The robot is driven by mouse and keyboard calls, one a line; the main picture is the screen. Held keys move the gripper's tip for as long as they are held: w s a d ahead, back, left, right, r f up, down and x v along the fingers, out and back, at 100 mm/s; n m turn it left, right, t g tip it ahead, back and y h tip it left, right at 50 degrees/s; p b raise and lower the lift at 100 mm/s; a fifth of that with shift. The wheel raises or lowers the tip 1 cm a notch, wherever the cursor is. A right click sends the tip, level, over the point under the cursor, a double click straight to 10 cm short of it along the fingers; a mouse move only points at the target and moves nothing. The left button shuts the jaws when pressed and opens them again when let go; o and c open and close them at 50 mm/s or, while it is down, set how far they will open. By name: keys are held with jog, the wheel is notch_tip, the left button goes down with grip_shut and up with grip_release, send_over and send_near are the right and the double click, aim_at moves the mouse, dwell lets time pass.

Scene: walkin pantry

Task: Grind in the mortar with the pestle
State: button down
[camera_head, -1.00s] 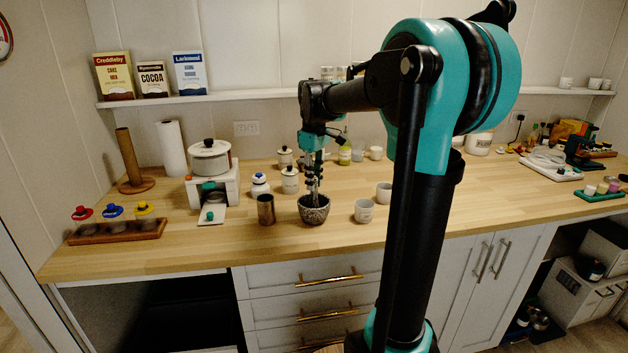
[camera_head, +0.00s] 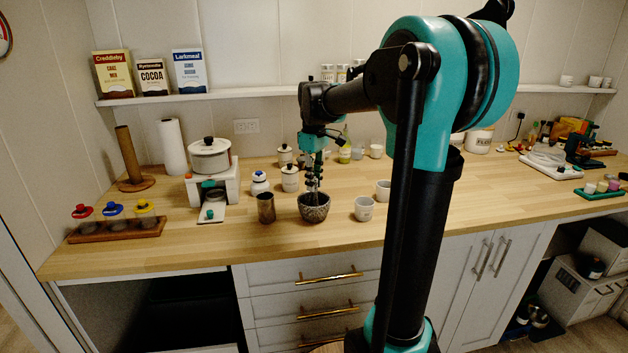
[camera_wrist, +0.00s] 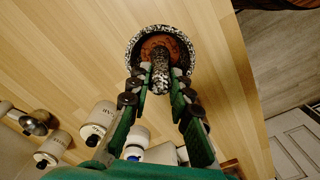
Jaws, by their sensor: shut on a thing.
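The mortar (camera_head: 314,212) is a speckled grey bowl standing on the wooden counter, near its front edge. In the wrist view the mortar (camera_wrist: 133,52) shows a reddish-brown inside. The speckled pestle (camera_wrist: 160,78) stands with its lower end inside the bowl. My gripper (camera_head: 313,184) points down above the mortar. In the wrist view my gripper (camera_wrist: 160,86) has its fingers on both sides of the pestle, shut on it. The pestle's lower tip and what it touches are hard to make out.
A dark metal cup (camera_head: 266,208) stands left of the mortar, and a light cup (camera_head: 364,208) stands close on its right. Lidded white jars (camera_head: 290,179) stand behind it. A pot on a white stand (camera_head: 210,160) is farther left. Bare counter lies in front.

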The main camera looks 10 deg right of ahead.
jog(key=shift+f, duration=0.15)
jog(key=shift+a, duration=0.2)
dwell(0.3)
jog(key=shift+a, duration=0.35)
jog(key=shift+s, duration=0.15)
jog(key=shift+s, duration=0.3)
jog(key=shift+d, duration=0.1)
jog(key=shift+s+d, duration=0.25)
jog(key=shift+d, duration=0.2)
jog(key=shift+d, duration=0.2)
